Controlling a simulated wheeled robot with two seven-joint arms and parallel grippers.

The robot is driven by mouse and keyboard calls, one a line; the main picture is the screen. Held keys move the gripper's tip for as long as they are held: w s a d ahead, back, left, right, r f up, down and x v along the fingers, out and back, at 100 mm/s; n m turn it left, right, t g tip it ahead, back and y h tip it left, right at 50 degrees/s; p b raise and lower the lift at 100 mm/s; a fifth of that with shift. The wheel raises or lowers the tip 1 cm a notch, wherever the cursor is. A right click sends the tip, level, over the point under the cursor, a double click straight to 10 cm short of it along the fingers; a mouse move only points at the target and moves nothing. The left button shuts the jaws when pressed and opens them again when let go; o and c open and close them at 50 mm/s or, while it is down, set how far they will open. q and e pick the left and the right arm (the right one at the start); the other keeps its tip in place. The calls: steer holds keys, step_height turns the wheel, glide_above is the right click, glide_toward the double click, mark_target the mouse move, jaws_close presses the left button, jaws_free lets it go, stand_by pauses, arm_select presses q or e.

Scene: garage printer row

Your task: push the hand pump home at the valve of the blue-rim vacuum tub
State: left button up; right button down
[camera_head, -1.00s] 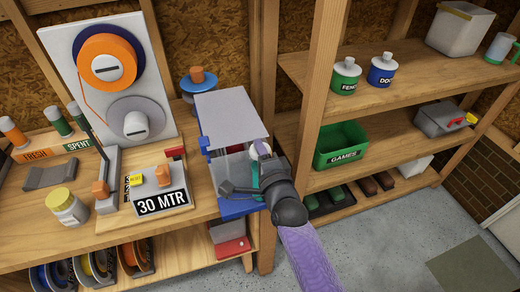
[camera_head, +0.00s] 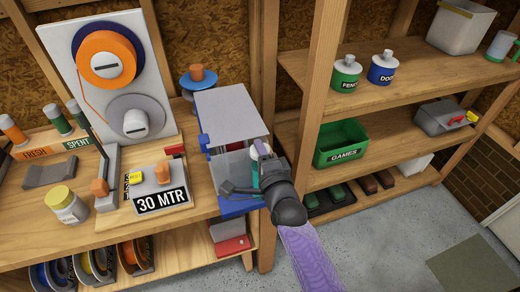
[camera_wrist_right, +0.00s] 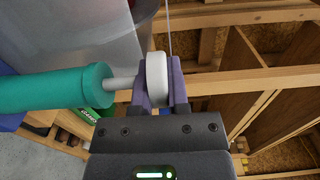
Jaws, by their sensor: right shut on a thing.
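My right gripper (camera_wrist_right: 160,90) is shut on the pale round handle (camera_wrist_right: 156,72) of the hand pump. The pump's teal barrel (camera_wrist_right: 50,90) lies to the left in the right wrist view, with a short length of grey rod showing between barrel and handle. In the head view, my right gripper (camera_head: 263,150) is at the right side of a clear-walled box (camera_head: 232,112) with a grey top and blue edging. Part of the teal barrel (camera_head: 255,172) shows beside it. I cannot tell whether this box is the tub. The valve is hidden. My left gripper is out of view.
A round blue piece with an orange knob (camera_head: 198,78) stands behind the box. A wooden post (camera_head: 312,120) rises close to the right of my gripper. The shelf beyond holds a green GAMES bin (camera_head: 342,145). The bench at left holds a 30 MTR block (camera_head: 160,195) and a jar (camera_head: 66,205).

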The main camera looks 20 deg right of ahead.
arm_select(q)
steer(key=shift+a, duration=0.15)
arm_select(e)
steer(key=c, duration=0.5)
jaws_free()
steer(key=shift+c, duration=0.2)
steer(key=o, duration=0.5)
steer(key=shift+o, duration=0.2)
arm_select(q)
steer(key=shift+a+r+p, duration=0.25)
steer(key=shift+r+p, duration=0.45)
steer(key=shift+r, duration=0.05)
arm_select(e)
steer(key=s, duration=1)
steer(key=shift+d, duration=0.15)
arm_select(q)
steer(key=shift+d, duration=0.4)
